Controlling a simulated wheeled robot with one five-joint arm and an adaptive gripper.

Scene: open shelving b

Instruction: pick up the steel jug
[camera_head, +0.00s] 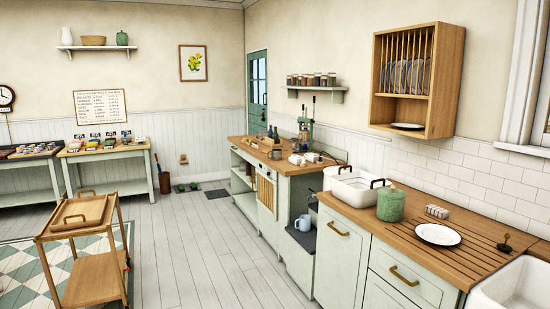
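I cannot make out a steel jug for certain. A small greyish shape (313,206) sits in the gap between the two counter runs, partly hidden by the near cabinet; I cannot tell what it is. A pale blue-grey mug (304,223) stands below it on a dark low surface (301,239). A white jug-like vessel (66,37) stands at the left end of the high wall shelf. My gripper is not in view.
A wooden trolley (95,277) stands on the left. The plank floor (190,260) between it and the counters is clear. The near counter (445,257) holds a white basin (350,187), a green canister (390,205) and a plate (438,234).

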